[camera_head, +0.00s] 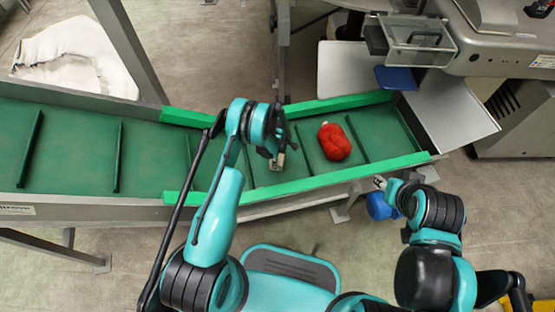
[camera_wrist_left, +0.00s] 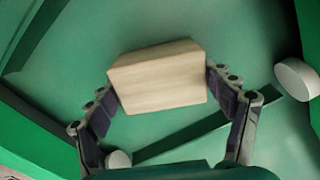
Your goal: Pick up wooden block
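A pale wooden block (camera_wrist_left: 158,82) fills the space between the fingertips of my left gripper (camera_wrist_left: 160,85) in the left wrist view. A fingertip meets each side of the block, so the gripper looks shut on it. Green belt shows around the block; whether the block touches the belt cannot be told. In the head view my left gripper (camera_head: 277,163) is low over the green conveyor and largely hides the block. My right gripper (camera_head: 381,183) is just outside the conveyor's near rail, and its finger opening is too small to judge.
A red bag (camera_head: 334,141) lies on the conveyor (camera_head: 76,150), right of my left gripper. Green side rails (camera_head: 300,187) and raised cross ribs border the spot. A grey machine with a metal chute (camera_head: 455,110) stands at the right end. A white sack (camera_head: 75,52) is at upper left.

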